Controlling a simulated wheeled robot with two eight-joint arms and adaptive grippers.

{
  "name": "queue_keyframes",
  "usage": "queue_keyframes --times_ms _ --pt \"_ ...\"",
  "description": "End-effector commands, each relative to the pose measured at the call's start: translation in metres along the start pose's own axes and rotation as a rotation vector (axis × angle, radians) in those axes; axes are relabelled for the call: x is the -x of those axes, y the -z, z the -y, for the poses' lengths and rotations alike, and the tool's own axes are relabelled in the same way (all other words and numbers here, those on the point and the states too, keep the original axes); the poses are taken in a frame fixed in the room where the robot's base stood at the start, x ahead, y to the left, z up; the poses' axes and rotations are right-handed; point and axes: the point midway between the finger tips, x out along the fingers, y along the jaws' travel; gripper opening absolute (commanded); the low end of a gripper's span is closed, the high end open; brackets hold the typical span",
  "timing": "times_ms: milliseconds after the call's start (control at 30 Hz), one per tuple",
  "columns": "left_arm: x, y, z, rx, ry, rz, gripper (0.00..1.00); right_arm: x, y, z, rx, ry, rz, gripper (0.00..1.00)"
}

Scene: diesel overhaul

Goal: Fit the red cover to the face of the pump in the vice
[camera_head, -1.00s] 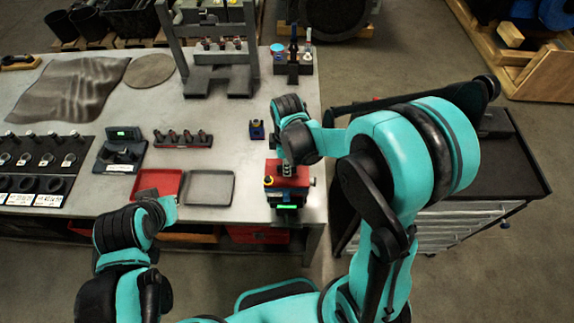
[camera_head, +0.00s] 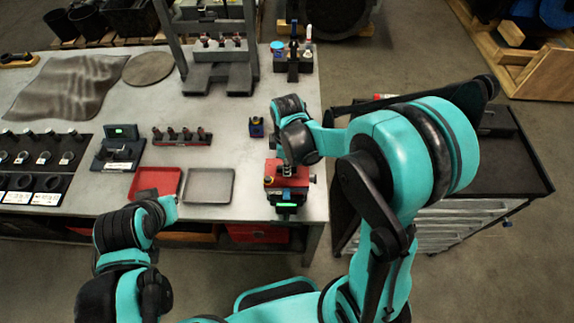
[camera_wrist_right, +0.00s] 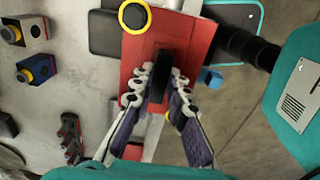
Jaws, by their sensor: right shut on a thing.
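My right gripper (camera_head: 287,169) is over the right front of the bench. In the right wrist view its fingers (camera_wrist_right: 164,88) are closed around a dark upright part in the middle of a red plate-like piece, apparently the red cover (camera_wrist_right: 185,40). The red piece also shows in the head view (camera_head: 272,180), directly above the vice (camera_head: 287,207). The pump is mostly hidden under the red piece and gripper. I cannot tell whether the cover touches the pump face. My left arm (camera_head: 130,230) is at the bench's front; its fingers are not clear.
A red tray (camera_head: 138,195) and a grey tray (camera_head: 231,185) lie left of the vice. A press frame (camera_head: 252,50) stands at the back. A dark-topped tool cart (camera_head: 525,165) is right of the bench.

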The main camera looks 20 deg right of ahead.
Motion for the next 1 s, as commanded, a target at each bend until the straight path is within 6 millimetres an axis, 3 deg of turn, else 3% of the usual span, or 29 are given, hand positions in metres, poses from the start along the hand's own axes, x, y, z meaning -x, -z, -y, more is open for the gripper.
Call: queue_keyframes --times_ms 333,367,400,467,767,867,1000 --pt "0.000 0.000 0.000 0.000 0.000 0.000 0.00 0.000 0.000 0.000 0.000 0.000 0.000 0.00" --pt "0.000 0.000 0.000 0.000 0.000 0.000 0.00 0.000 0.000 0.000 0.000 0.000 0.000 0.17" --pt "0.000 0.000 0.000 0.000 0.000 0.000 0.00 0.000 0.000 0.000 0.000 0.000 0.000 0.28" --pt "0.000 0.000 0.000 0.000 0.000 0.000 0.00 0.000 0.000 0.000 0.000 0.000 0.000 0.39" --pt "0.000 0.000 0.000 0.000 0.000 0.000 0.00 0.001 0.000 0.000 0.000 0.000 0.000 0.39" --pt "0.000 0.000 0.000 0.000 0.000 0.000 0.00 0.009 0.000 0.000 0.000 0.000 0.000 0.39" --pt "0.000 0.000 0.000 0.000 0.000 0.000 0.00 0.033 0.000 0.001 0.000 0.000 0.000 0.39"
